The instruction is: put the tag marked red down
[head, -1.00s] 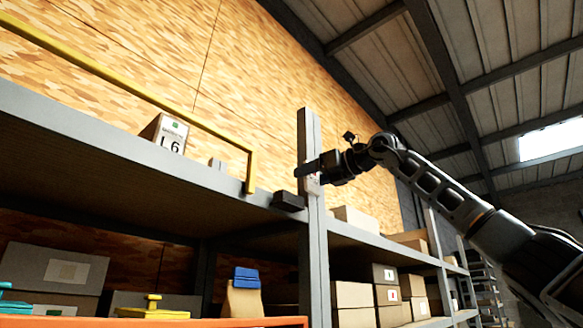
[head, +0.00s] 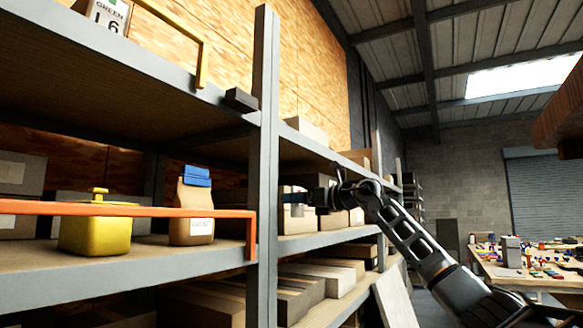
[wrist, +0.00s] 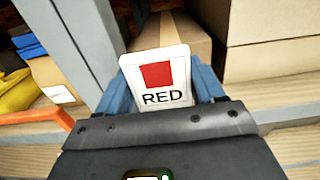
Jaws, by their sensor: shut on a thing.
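The tag marked RED (wrist: 160,97) is a white card with a red square above the word RED. It stands upright in the wrist view between the blue fingers of my gripper (wrist: 172,80), which is shut on it. In the head view my gripper (head: 297,196) is in front of the shelf bay right of the grey upright. The tag's print cannot be read there. In the wrist view the tag appears in front of cardboard boxes, apart from the shelf board as far as I can tell.
A grey upright (head: 264,170) stands left of my gripper. Left of it are an orange rail (head: 130,209), a yellow pot (head: 97,232) and a paper bag (head: 192,212) with a blue top. A green-marked tag (head: 108,14) is on the upper shelf. A cluttered workbench (head: 540,285) stands at right.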

